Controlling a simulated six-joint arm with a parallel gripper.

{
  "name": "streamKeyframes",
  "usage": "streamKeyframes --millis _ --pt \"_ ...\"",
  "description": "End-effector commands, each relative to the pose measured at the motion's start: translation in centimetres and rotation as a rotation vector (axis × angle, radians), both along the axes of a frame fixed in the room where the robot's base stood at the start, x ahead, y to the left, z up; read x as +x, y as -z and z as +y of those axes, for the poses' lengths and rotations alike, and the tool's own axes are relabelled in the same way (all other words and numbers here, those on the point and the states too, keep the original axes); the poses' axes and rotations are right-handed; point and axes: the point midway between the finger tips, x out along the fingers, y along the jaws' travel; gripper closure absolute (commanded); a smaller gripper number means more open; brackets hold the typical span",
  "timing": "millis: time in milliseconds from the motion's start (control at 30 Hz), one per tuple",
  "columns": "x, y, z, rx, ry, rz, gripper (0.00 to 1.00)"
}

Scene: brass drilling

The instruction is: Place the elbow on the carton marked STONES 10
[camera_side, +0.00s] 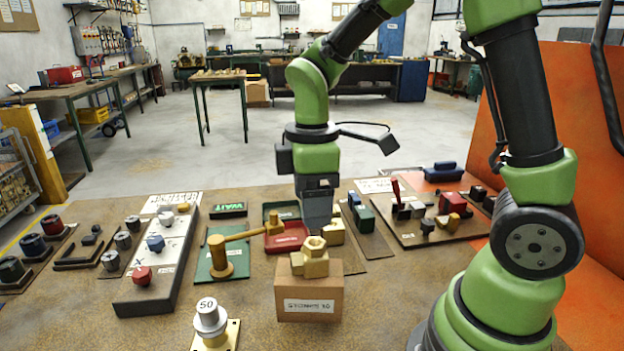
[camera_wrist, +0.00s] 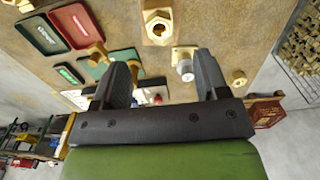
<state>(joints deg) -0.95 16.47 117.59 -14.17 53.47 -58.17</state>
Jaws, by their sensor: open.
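The elbow (camera_side: 311,259), a brass fitting with a hex end facing up, sits on top of the brown carton (camera_side: 309,292) in the side view. The carton's white front label is hard to read but seems to end in 10. A brass hex fitting, seemingly the elbow (camera_wrist: 158,24), shows at the top of the wrist view. My gripper (camera_side: 318,222) is just behind the elbow in the side view, its tips partly hidden. In the wrist view my gripper (camera_wrist: 164,80) has its fingers wide apart, with nothing held between them.
Left of the carton, a brass hammer-like piece (camera_side: 226,254) stands on a green mat. A weight marked 50 (camera_side: 210,316) stands on a brass plate in front. A red tray (camera_side: 284,238) and a brass block (camera_side: 334,232) lie behind. Bare table shows right of the carton.

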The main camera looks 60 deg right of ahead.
Motion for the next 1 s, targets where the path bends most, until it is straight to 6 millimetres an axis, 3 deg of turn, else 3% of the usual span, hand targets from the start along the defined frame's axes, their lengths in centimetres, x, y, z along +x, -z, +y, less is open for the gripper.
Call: streamKeyframes --millis 100,367,467,700,833,1000 --pt "0.1 -1.8 0.0 0.0 0.0 -0.004 0.32" --pt "-0.6 -4.2 0.1 0.011 0.059 -0.035 0.32" --pt "-1.9 -6.1 0.4 0.046 0.196 -0.112 0.32" --pt "-7.4 -10.1 1.5 0.251 0.696 -0.34 0.32" --pt "-9.8 -10.8 1.9 0.383 0.912 -0.415 0.32" --pt "-11.3 -11.0 2.3 0.494 1.067 -0.453 0.32"
